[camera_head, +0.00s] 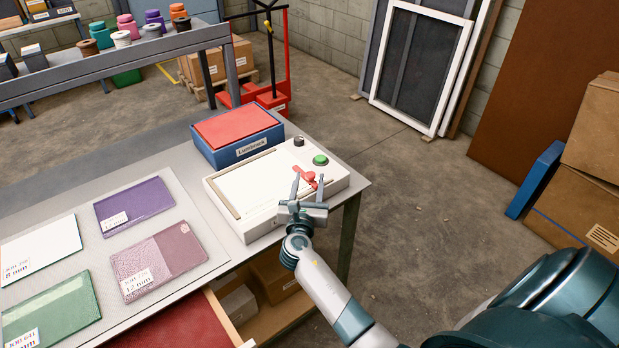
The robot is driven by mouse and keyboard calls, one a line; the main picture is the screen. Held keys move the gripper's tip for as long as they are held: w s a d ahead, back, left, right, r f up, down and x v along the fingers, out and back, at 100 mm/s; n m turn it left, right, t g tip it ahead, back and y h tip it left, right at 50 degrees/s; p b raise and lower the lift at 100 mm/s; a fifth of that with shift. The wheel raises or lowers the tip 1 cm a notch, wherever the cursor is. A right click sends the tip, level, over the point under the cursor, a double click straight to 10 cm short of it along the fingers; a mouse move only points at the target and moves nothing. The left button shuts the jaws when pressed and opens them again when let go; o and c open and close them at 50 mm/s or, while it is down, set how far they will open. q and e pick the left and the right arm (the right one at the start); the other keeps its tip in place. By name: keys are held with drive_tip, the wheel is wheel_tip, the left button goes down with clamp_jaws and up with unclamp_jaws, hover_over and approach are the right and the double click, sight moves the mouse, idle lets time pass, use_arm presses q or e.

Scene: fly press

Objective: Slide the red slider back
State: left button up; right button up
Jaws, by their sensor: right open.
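The red slider (307,176) sits near the right side of the white press box (264,213), on the table's right end. My right gripper (309,184) reaches over the front right corner of the box from the lower right. Its fingers are open and point at the slider, with the red part showing between and beyond the fingertips. I cannot tell whether a finger touches it. A green button (320,160) and a black knob (299,142) are on the box behind the slider. My left gripper is not in view.
A blue box with a red top (238,127) stands right behind the press box. Several coloured sample sheets, one purple (133,205), lie to the left on the grey table (186,160). An open red-lined drawer (185,330) juts out below the front edge.

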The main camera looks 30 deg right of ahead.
drive_tip(key=shift+w+d, duration=0.3)
drive_tip(key=shift+w, duration=0.05)
clamp_jaws()
drive_tip(key=d+p, duration=0.1)
drive_tip(key=d, duration=0.4)
drive_tip(key=shift+w+d, duration=0.1)
drive_tip(key=shift+w, duration=0.1)
drive_tip(key=shift+c, duration=0.4)
unclamp_jaws()
drive_tip(key=shift+o, duration=0.4)
drive_tip(key=shift+d, duration=0.15)
drive_tip(key=shift+s+a, duration=0.1)
drive_tip(key=shift+a, duration=0.1)
